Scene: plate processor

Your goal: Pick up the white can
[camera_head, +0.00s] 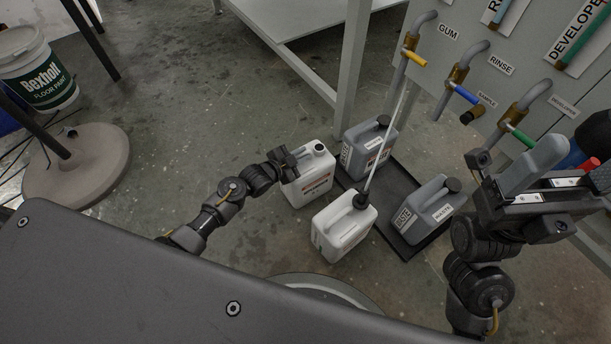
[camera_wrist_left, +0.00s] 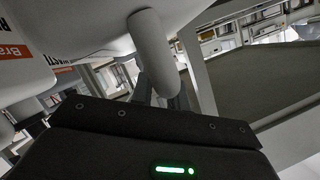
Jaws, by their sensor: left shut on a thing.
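The white can (camera_head: 308,183) with a dark cap and an orange-and-black label is at the middle of the head view, left of the dark tray. My left gripper (camera_head: 284,162) is shut on its handle from the left side. In the left wrist view the can's pale handle (camera_wrist_left: 152,50) runs down to the gripper, and its labelled body (camera_wrist_left: 45,35) fills the upper left. The can looks near upright; I cannot tell whether its base touches the floor. My right gripper (camera_head: 537,165) is up at the right, far from the can; its jaw gap is unclear.
A second white can (camera_head: 343,226) with a tube in it stands close by in front. Grey cans (camera_head: 367,147) and (camera_head: 430,207) stand on the dark tray (camera_head: 395,180). A table leg (camera_head: 352,70) rises behind. Floor on the left is clear up to a round base (camera_head: 78,168).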

